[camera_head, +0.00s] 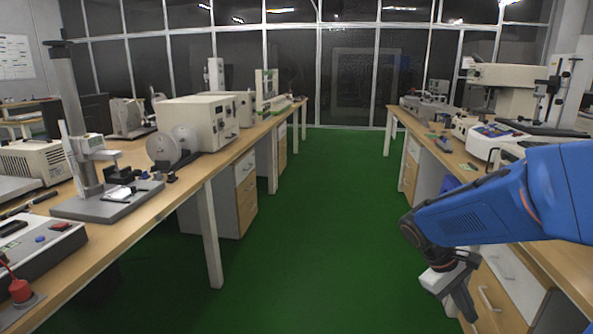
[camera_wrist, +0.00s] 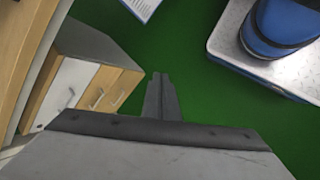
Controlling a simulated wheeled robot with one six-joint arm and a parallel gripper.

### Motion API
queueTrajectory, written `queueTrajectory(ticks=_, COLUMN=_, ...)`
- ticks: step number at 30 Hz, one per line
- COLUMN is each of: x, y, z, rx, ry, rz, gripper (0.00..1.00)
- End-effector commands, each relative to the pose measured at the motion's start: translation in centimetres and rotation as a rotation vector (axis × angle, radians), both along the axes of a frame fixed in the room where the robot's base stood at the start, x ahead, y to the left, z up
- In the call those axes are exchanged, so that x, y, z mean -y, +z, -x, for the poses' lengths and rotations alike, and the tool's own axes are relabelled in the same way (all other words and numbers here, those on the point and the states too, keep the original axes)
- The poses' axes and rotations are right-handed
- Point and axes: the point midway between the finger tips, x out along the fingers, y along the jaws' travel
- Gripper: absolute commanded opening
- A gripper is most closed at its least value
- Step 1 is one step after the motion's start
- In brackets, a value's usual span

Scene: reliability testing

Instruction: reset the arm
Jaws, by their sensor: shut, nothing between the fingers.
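My blue arm (camera_head: 500,207) reaches in from the right edge of the head view, bent at its black wrist joint. My gripper (camera_head: 466,306) hangs below the wrist, pointing down, beside the drawers of the right-hand bench. In the wrist view my gripper (camera_wrist: 160,78) shows dark fingers close together, with nothing between them. Green floor lies beyond the fingertips.
The right bench (camera_head: 555,265) with drawers is close to my gripper. The left bench (camera_head: 150,215) carries several instruments. The green floor (camera_head: 310,230) between them is clear. The wrist view shows a drawer cabinet (camera_wrist: 85,75) at left and my base at upper right.

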Motion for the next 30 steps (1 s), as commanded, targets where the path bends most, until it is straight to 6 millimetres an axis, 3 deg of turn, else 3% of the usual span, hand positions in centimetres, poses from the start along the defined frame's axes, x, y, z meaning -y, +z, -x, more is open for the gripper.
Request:
queueTrajectory(ticks=21, x=-11.0, y=4.5, z=7.3, rx=0.512, ry=-0.125, rz=-0.366, gripper=0.00)
queueTrajectory(ticks=30, x=-14.4, y=5.9, z=9.6, rx=0.676, ry=-0.160, rz=-0.508, gripper=0.00)
